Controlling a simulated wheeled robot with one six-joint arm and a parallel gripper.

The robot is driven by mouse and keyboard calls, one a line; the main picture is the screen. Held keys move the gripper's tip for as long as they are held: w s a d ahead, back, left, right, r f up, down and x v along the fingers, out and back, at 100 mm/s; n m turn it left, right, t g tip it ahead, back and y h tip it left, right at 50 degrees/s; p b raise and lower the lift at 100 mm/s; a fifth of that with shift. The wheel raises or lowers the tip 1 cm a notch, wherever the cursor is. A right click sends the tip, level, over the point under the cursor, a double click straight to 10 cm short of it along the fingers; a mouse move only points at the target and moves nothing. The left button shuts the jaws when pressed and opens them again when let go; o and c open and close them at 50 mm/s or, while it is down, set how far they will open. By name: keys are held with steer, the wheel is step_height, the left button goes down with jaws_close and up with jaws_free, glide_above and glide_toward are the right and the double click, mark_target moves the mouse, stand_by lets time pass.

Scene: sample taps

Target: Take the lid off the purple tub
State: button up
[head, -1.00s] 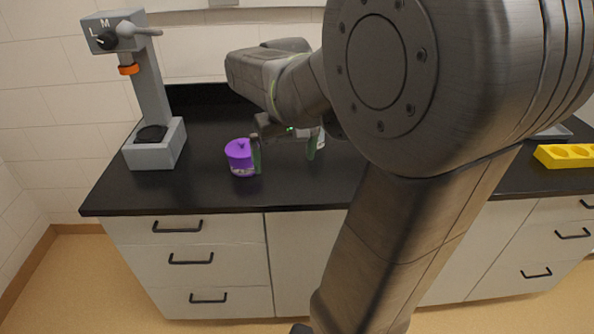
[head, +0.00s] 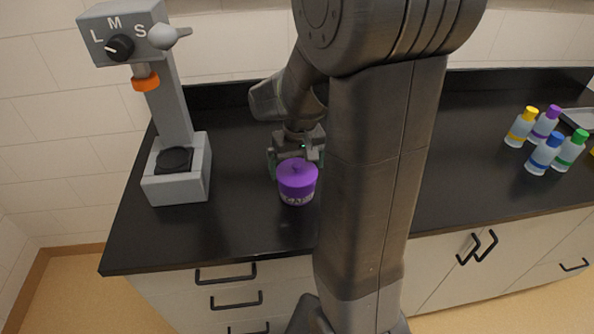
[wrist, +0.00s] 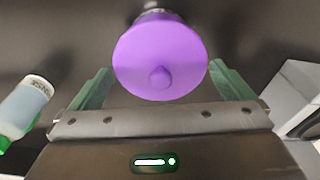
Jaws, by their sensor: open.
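The purple tub (head: 297,190) stands upright on the black counter with its purple lid (head: 297,172) on, a small knob at the lid's middle. In the wrist view the lid (wrist: 160,50) shows from above, with its knob toward my gripper. My gripper (head: 296,168) is open, just behind the tub in the head view. In the wrist view its green fingers (wrist: 163,88) stand left and right of the lid's near part, with a gap on each side. Nothing is held.
A grey tap stand (head: 174,150) with an L, M, S dial is left of the tub. Several bottles with coloured caps (head: 545,158) stand far right. A white bottle (wrist: 22,105) is at the wrist view's left edge. The counter (head: 240,235) in front of the tub is bare.

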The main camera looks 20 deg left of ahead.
steer(key=shift+c, duration=0.4)
steer(key=c, duration=0.5)
steer(key=shift+c, duration=0.2)
steer(key=shift+r, duration=0.15)
